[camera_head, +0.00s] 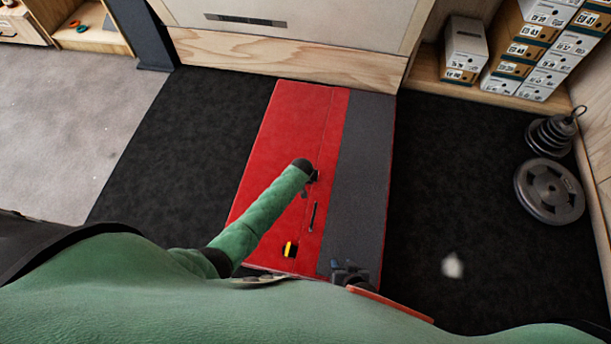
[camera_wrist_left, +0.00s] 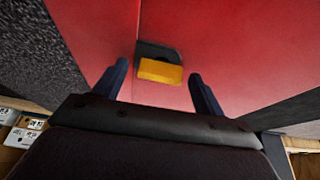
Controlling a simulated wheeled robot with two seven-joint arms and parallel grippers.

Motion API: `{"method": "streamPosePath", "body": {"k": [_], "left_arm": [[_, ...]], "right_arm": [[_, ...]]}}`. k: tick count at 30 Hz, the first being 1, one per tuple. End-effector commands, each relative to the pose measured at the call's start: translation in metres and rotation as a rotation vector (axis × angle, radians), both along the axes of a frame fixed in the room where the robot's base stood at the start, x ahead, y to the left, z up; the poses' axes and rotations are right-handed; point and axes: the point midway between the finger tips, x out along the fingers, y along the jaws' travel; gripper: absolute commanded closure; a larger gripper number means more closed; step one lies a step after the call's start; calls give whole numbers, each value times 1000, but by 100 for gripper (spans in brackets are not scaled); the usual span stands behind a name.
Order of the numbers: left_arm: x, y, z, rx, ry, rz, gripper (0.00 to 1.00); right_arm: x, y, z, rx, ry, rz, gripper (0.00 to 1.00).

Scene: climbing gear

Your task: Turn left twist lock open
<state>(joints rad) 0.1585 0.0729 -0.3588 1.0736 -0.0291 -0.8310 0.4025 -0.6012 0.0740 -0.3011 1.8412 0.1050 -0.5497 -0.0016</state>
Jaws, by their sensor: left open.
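A red crash pad (camera_head: 284,130) with a grey strip lies on the floor. A twist lock with a yellow block on a black base sits on the red face in the left wrist view (camera_wrist_left: 160,70). My left gripper (camera_wrist_left: 160,88) is open, its fingers on either side of the lock in that view, apart from it. In the head view my left gripper (camera_head: 313,177) is over the pad, small and dark. A yellow and black lock (camera_head: 289,249) shows on the pad's near part; I cannot tell if it is the same one. My right gripper (camera_head: 350,272) is low over the pad's near edge, its jaws unclear.
Weight plates (camera_head: 549,190) lie on the dark floor at right. Shelves with boxes (camera_head: 465,48) stand at back right. A wooden-based panel (camera_head: 285,60) stands behind the pad.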

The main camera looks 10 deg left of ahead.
Motion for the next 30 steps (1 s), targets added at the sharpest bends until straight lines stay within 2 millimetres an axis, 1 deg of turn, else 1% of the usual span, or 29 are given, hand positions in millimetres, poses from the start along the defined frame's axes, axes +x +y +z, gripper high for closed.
{"method": "streamPosePath", "body": {"k": [4,12,16,21,30], "left_arm": [[-6,0,14,0,0,0,29],[-21,-1,51,-1,-1,1,29],[-26,-1,64,-1,-1,0,29],[-29,-1,70,0,-1,0,29],[-29,-1,70,0,-1,0,29]], "right_arm": [[0,0,5,0,1,0,64],[-1,0,15,0,2,2,64],[-2,0,16,0,4,3,64],[-4,1,16,0,7,3,64],[-3,1,16,0,7,3,64]]}}
